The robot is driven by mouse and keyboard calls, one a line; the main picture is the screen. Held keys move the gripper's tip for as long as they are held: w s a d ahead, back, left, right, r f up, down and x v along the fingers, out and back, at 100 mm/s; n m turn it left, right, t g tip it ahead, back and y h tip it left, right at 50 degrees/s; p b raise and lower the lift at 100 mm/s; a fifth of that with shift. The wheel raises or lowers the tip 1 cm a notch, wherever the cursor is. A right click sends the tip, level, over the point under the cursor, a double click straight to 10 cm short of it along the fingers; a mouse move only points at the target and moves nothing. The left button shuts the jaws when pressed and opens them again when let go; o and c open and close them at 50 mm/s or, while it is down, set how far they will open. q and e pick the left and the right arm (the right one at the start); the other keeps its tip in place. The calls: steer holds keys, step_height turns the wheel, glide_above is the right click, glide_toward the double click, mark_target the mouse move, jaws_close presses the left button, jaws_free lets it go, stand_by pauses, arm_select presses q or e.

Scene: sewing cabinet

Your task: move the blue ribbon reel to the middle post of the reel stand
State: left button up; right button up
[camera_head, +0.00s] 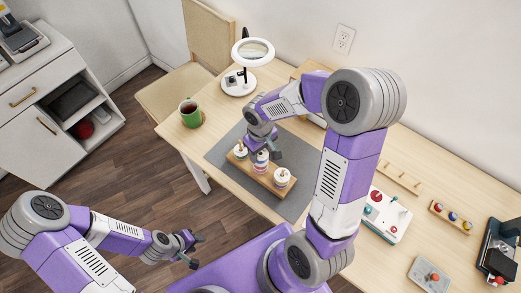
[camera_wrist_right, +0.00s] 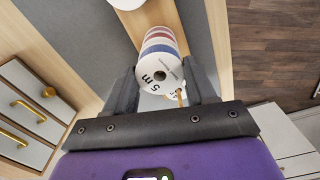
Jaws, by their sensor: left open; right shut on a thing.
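The wooden reel stand (camera_head: 268,184) lies on the grey mat; it also shows in the wrist view (camera_wrist_right: 188,22). My right gripper (camera_head: 262,147) is over its middle, shut on the blue ribbon reel (camera_head: 262,156). In the wrist view that reel (camera_wrist_right: 158,72) has a white "5 m" face and sits between the fingers; a reddish band shows beyond its blue band. Its centre hole looks dark, and whether the middle post is in it is unclear. White reels stand at the left post (camera_head: 240,151) and right post (camera_head: 282,178). My left gripper (camera_head: 190,249) is open and empty, away from the table.
The grey mat (camera_head: 222,151) is clear around the stand. A sewing machine (camera_head: 498,250), a white box with knobs (camera_head: 386,216) and a peg rack (camera_head: 398,178) are at the right.

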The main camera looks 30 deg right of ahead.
steer(key=shift+f, duration=0.25)
steer(key=o, duration=1.1)
step_height(320, 180, up, 8)
steer(key=shift+f+p, duration=0.15)
steer(key=shift+p, duration=0.75)
